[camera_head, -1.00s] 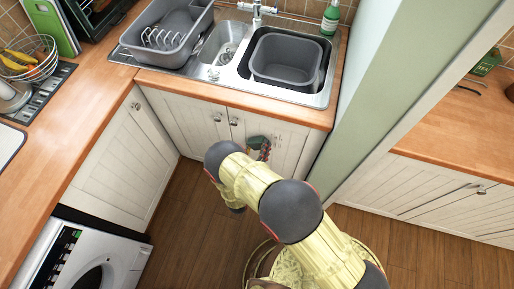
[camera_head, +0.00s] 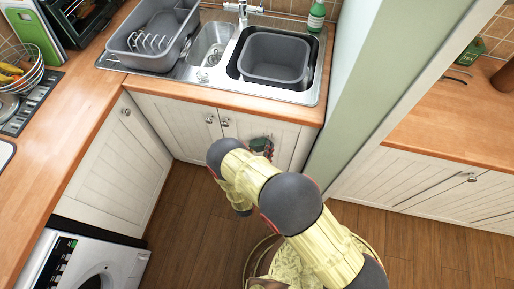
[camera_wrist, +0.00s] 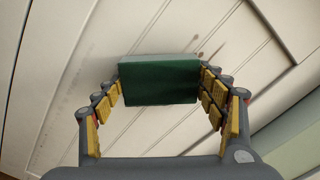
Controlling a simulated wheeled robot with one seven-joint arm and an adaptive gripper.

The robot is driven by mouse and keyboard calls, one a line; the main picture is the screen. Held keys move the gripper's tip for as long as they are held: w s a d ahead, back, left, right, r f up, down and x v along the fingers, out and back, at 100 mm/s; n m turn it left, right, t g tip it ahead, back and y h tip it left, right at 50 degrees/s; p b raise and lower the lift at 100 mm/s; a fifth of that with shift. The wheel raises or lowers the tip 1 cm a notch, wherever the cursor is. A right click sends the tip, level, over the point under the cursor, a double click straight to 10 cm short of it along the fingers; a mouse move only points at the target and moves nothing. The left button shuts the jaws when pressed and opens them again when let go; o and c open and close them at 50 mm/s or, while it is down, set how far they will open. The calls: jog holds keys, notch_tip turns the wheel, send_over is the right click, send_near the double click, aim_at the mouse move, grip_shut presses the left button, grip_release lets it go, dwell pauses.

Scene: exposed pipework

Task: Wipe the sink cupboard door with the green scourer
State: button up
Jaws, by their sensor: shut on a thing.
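The green scourer (camera_wrist: 160,82) is a dark green block between the two yellow-padded fingers of my gripper (camera_wrist: 163,92) in the wrist view. My gripper is shut on it. The scourer is at the white grooved sink cupboard door (camera_wrist: 160,25); I cannot tell whether it touches. Faint dark smudges (camera_wrist: 205,50) show on the door beside and above the scourer. In the head view the scourer (camera_head: 259,143) shows small in front of the right-hand door (camera_head: 283,133) under the sink. My arm hides the lower part of that door.
The steel sink (camera_head: 215,45) above holds a grey basin (camera_head: 273,60) and a dish rack (camera_head: 155,35). The wooden worktop edge (camera_head: 230,100) overhangs the doors. Door knobs (camera_head: 225,122) stick out left of the scourer. A green wall end (camera_head: 350,90) stands close at the right.

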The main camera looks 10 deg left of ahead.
aim_at(276, 140)
jog(key=shift+d+r+p, duration=0.3)
jog(key=shift+d+r, duration=0.1)
jog(key=shift+d, duration=0.6)
jog(key=shift+d+r+p, duration=0.25)
jog(key=shift+d+r, duration=0.15)
jog(key=shift+d, duration=0.65)
jog(key=shift+d+r+p, duration=0.3)
jog(key=shift+d+r, duration=0.1)
jog(key=shift+d, duration=0.6)
jog(key=shift+a+f+b, duration=0.1)
jog(key=shift+a+b, duration=1.15)
jog(key=shift+a, duration=2.35)
jog(key=shift+w+a+b, duration=0.15)
jog(key=shift+a+b, duration=0.2)
jog(key=shift+a, duration=0.5)
jog(key=shift+w+a+b, duration=0.15)
jog(key=shift+a+b, duration=0.2)
jog(key=shift+a, duration=0.5)
jog(key=shift+r+p, duration=0.8)
jog(key=shift+r, duration=0.4)
jog(key=shift+s+d, duration=0.1)
jog(key=shift+d, duration=2.15)
jog(key=shift+s+d+p, duration=0.2)
jog(key=shift+d+p, duration=0.05)
jog(key=shift+d, duration=1.3)
jog(key=shift+s+d+p, duration=0.2)
jog(key=shift+d+p, duration=0.05)
jog(key=shift+d, duration=1.25)
jog(key=shift+f, duration=0.1)
